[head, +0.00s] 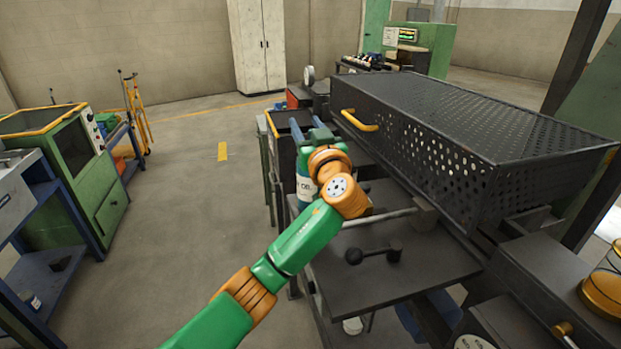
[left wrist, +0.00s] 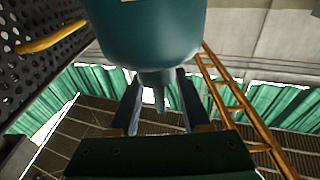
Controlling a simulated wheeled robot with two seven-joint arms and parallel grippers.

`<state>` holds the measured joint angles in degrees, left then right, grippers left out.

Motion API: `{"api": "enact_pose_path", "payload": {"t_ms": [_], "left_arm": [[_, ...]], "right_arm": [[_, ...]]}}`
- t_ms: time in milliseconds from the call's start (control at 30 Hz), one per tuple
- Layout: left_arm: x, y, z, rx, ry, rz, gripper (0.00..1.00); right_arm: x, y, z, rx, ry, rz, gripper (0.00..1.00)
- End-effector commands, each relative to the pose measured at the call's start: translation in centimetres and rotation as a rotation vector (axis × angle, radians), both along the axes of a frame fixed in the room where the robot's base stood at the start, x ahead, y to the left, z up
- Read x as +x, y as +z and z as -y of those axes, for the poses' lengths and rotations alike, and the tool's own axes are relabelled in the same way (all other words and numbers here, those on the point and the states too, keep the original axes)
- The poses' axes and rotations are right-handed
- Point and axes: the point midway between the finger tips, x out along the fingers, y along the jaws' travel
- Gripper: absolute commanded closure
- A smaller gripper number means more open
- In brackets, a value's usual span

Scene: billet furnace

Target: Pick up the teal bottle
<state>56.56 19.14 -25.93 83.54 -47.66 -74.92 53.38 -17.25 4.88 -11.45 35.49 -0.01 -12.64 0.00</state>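The teal bottle (head: 304,188) with a white label shows in the head view just left of my left wrist, partly hidden by it. In the left wrist view the bottle (left wrist: 150,35) fills the top middle, close to the camera, with a narrow spout pointing toward the gripper body. My left gripper (left wrist: 160,92) is open, its two fingers spread on either side of the spout with gaps showing. In the head view my left gripper (head: 310,130) is at the bottle, its fingers partly hidden by my wrist. My right gripper is not in view.
A black perforated cover (head: 440,140) with a yellow handle (head: 359,120) stands close on the right. A dark shelf (head: 385,275) holds a black knobbed handle (head: 374,253). A green cabinet (head: 75,175) stands at left, with open floor between.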

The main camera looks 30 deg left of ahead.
Motion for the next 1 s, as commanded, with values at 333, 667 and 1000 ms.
{"api": "enact_pose_path", "payload": {"t_ms": [333,667,1000], "left_arm": [[-0.03,-0.01,0.01,0.0,0.001,0.0,1.0],[-0.03,-0.03,0.01,0.001,0.001,-0.001,1.0],[-0.03,-0.04,0.01,0.0,0.001,-0.001,1.0]], "right_arm": [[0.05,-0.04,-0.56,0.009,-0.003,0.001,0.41],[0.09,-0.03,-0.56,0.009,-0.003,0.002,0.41],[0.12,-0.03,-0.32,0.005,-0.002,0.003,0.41]]}}
